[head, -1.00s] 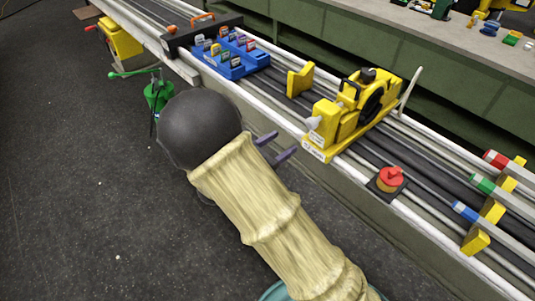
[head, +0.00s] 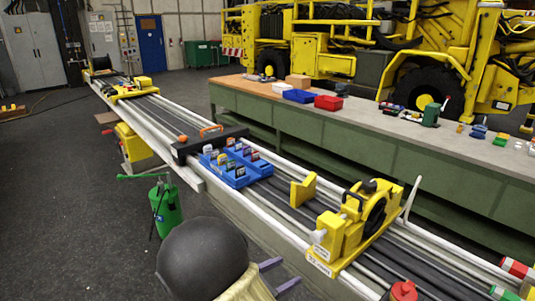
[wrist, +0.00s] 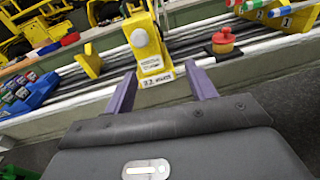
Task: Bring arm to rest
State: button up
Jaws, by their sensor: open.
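My gripper (head: 279,274) shows at the bottom of the head view, with its two purple fingers apart and nothing between them. My arm's dark round joint and pale sleeve are beside it. In the wrist view my gripper (wrist: 163,84) is open and empty, its fingers pointing toward the boom rails. The yellow clamp machine (head: 345,232) stands on the rails beyond the fingers. In the wrist view the machine (wrist: 147,45) is straight ahead, apart from the fingers.
A red button (head: 403,291) sits right of the machine; a blue tray (head: 232,170) of coloured tags lies left. A green canister (head: 166,208) stands on the floor. A green bench (head: 350,128) runs behind the rails. The grey floor (head: 70,210) at left is largely clear.

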jog(key=s+d+f+m+g+y+p, duration=0.2)
jog(key=s+d+m+g+y+p, duration=0.1)
jog(key=s+d+m+g+y, duration=1.05)
jog(key=r+m+t, duration=0.1)
jog(key=m+t, duration=0.1)
jog(key=m, duration=0.1)
jog(key=w+a+r+m+t, duration=0.1)
jog(key=r+m+t, duration=0.1)
jog(key=m, duration=0.2)
jog(key=w+r+m+t, duration=0.1)
jog(key=m+t, duration=0.1)
jog(key=m, duration=0.2)
jog(key=shift+a+r+y+p, duration=0.2)
jog(key=shift+a+y+p, duration=0.1)
jog(key=shift+p, duration=0.1)
dwell(0.6)
